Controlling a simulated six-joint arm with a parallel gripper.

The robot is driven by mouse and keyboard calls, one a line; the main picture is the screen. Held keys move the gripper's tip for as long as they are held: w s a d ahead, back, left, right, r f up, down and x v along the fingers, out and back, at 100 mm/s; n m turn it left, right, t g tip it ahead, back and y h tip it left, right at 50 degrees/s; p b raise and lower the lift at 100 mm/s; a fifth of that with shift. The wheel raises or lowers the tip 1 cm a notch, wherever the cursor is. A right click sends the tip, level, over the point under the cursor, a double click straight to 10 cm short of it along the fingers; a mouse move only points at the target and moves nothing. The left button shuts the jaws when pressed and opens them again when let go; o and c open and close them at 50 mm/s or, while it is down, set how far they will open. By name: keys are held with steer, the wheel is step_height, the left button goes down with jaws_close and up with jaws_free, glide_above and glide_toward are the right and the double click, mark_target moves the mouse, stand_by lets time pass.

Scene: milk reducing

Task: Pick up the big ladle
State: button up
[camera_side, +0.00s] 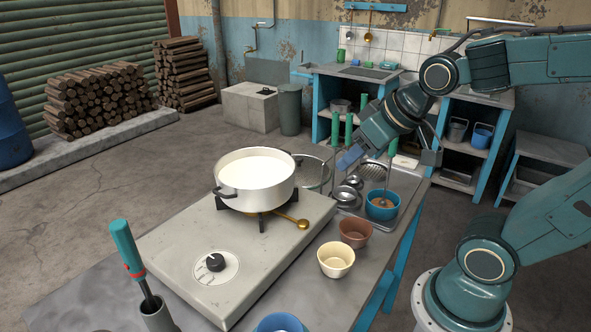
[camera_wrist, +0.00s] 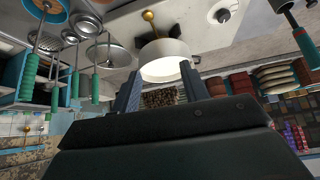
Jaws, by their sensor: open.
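My gripper (camera_side: 350,158) is open, above the tray right of the pot. In the wrist view its two dark fingers (camera_wrist: 160,88) are apart with nothing held between them. Several green-handled utensils stand handle-up near it, with a green handle (camera_side: 348,130) behind it. In the wrist view these handles (camera_wrist: 75,86) are left of the fingers, apart from them. Small metal ladle bowls (camera_side: 345,195) lie low beside the tray; round bowls also show in the wrist view (camera_wrist: 83,24). I cannot tell which is the big ladle. A wide flat round utensil (camera_wrist: 105,53) is nearest the fingers.
A blue bowl (camera_side: 382,208), brown bowl (camera_side: 356,232) and cream bowl (camera_side: 336,260) line the right. A teal-handled tool (camera_side: 128,250) stands front left.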

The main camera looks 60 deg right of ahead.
steer(key=w+d+f+m+t+h, duration=0.2)
steer(key=w+d+f, duration=0.2)
steer(key=w+d, duration=0.6)
steer(key=m+t+h, duration=0.2)
steer(key=m+h, duration=0.1)
steer(key=h, duration=0.2)
glide_toward(337, 139)
steer(key=x, duration=0.3)
steer(key=shift+w+d, duration=0.15)
steer(key=shift+f, duration=0.1)
steer(key=shift+x, duration=1.25)
steer(key=shift+w, duration=0.1)
steer(key=shift+x, duration=2.4)
